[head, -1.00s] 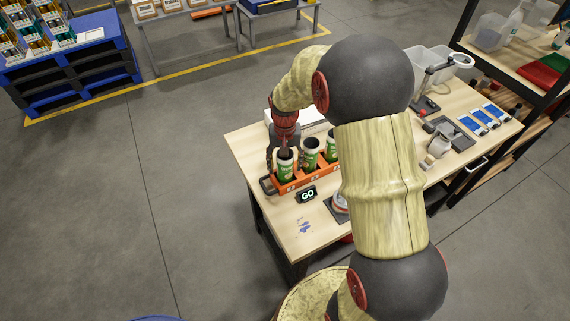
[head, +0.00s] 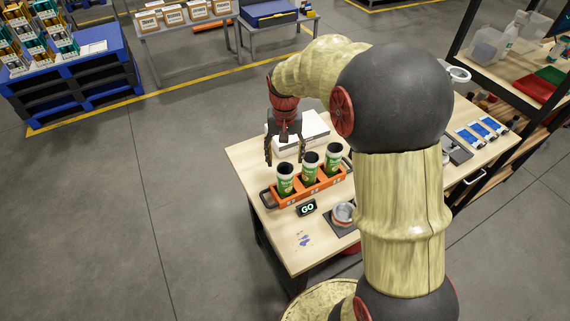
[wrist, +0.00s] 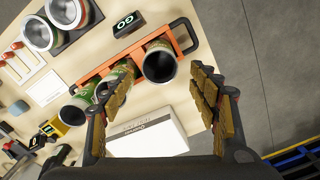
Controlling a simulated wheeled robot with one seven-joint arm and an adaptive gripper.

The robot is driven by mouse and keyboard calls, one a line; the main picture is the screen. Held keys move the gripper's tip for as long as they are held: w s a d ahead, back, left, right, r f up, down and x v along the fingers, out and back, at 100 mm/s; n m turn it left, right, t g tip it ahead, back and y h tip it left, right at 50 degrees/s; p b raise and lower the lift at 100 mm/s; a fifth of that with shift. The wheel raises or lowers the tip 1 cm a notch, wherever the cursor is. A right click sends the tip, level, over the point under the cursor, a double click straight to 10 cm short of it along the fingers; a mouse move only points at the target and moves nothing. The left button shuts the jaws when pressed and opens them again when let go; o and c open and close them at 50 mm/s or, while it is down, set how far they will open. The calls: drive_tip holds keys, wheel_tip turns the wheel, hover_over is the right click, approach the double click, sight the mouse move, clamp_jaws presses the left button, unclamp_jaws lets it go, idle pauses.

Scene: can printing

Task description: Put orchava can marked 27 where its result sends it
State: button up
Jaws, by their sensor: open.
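Three green-and-white cans with dark open tops stand upright in a row in an orange tray (head: 324,184): a left can (head: 285,181), a middle can (head: 310,168) and a right can (head: 333,157). I cannot read a 27 on any of them. My gripper (head: 285,153) is open and empty, above and behind the left can. In the wrist view my gripper (wrist: 160,90) has its fingers spread, with the mouth of the nearest can (wrist: 160,64) beyond them, not touching. The orange tray (wrist: 185,32) also shows there.
A GO sign (head: 307,208) stands in front of the tray. A white box (head: 313,128) lies behind the tray. Blue-screened items (head: 482,130) lie at the table's far right. My arm hides the middle of the table.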

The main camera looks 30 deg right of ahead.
drive_tip(key=shift+r, duration=0.4)
drive_tip(key=s+a+r+n+t, duration=0.2)
drive_tip(key=s+a+r, duration=0.2)
drive_tip(key=s+r, duration=0.3)
drive_tip(key=s+a+r+n+t, duration=0.1)
drive_tip(key=s+a+r+t, duration=0.1)
drive_tip(key=s+a+r, duration=0.35)
drive_tip(key=s+a+r+n+t, duration=0.1)
drive_tip(key=s+r+n, duration=0.1)
drive_tip(key=s, duration=0.8)
drive_tip(key=shift+r+t, duration=0.15)
drive_tip(key=shift+t, duration=0.25)
wheel_tip(320, 180, down, 7)
drive_tip(key=b, duration=0.6)
drive_tip(key=shift+r, duration=0.2)
drive_tip(key=shift+s, duration=0.1)
